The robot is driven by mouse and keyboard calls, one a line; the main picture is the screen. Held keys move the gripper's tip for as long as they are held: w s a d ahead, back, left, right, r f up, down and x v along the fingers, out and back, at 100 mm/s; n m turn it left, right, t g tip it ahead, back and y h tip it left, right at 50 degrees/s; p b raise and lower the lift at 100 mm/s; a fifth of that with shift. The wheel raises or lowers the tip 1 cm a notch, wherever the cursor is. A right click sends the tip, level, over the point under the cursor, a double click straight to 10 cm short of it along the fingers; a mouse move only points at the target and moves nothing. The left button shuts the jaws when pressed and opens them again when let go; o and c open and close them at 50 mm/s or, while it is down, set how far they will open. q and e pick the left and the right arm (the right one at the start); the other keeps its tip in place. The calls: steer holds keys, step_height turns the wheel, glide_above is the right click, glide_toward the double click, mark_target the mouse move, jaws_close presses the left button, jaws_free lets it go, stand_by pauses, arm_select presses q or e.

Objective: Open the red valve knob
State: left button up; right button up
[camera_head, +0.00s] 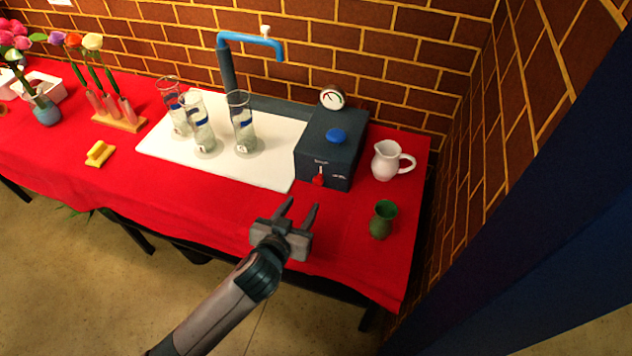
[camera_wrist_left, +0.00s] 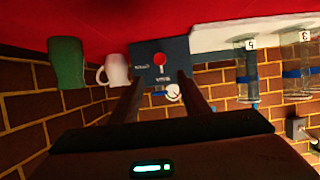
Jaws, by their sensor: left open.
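The red valve knob (camera_head: 319,180) is on the front face of a dark box (camera_head: 331,135), low and near its middle. The box also has a blue knob (camera_head: 337,135) on top and a round gauge (camera_head: 332,99) at its back. My left gripper (camera_head: 297,206) is open and empty, in front of the box and apart from the knob. In the left wrist view the red knob (camera_wrist_left: 160,60) shows between the two fingers, with the picture upside down. My right gripper is not in view.
A white pitcher (camera_head: 387,160) and a green cup (camera_head: 382,219) stand right of the box. Several glass cylinders (camera_head: 243,136) stand on a white board (camera_head: 272,168) to its left, below a blue tap (camera_head: 250,38). The red tablecloth (camera_head: 215,204) is clear at the front.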

mark_target(317, 182)
arm_select(q)
steer(key=p+x, duration=0.1)
steer(key=x, duration=1.2)
steer(key=shift+w+f+p, duration=0.15)
steer(key=shift+f+p, duration=0.05)
steer(key=shift+p, duration=0.2)
steer(key=c, duration=1)
